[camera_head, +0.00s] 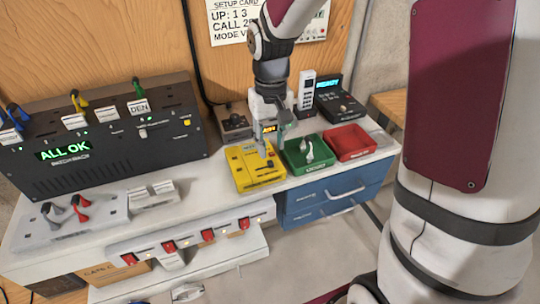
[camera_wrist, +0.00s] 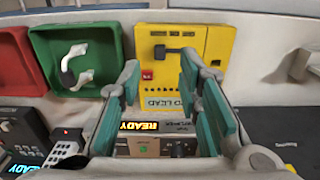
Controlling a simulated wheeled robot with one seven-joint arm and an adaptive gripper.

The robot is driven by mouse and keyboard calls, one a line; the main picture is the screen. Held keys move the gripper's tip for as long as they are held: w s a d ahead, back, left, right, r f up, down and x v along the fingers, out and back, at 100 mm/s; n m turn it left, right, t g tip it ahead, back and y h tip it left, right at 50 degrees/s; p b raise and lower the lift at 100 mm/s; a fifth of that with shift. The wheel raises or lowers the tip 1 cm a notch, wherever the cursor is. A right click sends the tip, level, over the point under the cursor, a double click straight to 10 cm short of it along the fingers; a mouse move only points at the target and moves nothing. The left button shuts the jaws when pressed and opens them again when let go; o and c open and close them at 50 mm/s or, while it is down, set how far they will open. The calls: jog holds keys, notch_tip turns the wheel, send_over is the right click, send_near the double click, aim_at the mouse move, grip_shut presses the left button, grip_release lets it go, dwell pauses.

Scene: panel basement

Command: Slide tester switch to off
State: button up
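A yellow box (camera_head: 255,168), which may be the tester, stands on the bench; its name cannot be read. In the wrist view the yellow box (camera_wrist: 215,45) has a dark switch handle (camera_wrist: 175,50) across a slot, a red button (camera_wrist: 147,74) and partly hidden lettering. A small unit with an orange READY display (camera_wrist: 138,126) and a knob lies between my fingers' bases in that view. My gripper (camera_head: 268,148) is above the yellow box's rear part, with its teal-padded fingers (camera_wrist: 160,75) apart and nothing between the tips. Whether a finger touches the box cannot be told.
A green tray (camera_head: 293,163) holding a white item and a red tray (camera_head: 368,153) stand right of the yellow box. A handset (camera_head: 306,88) and a black console (camera_head: 340,104) stand behind them. A large black panel (camera_head: 100,150) reading ALL OK is at left.

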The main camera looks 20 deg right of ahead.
aim_at(270, 162)
jog(key=shift+f, duration=2.65)
grip_shut()
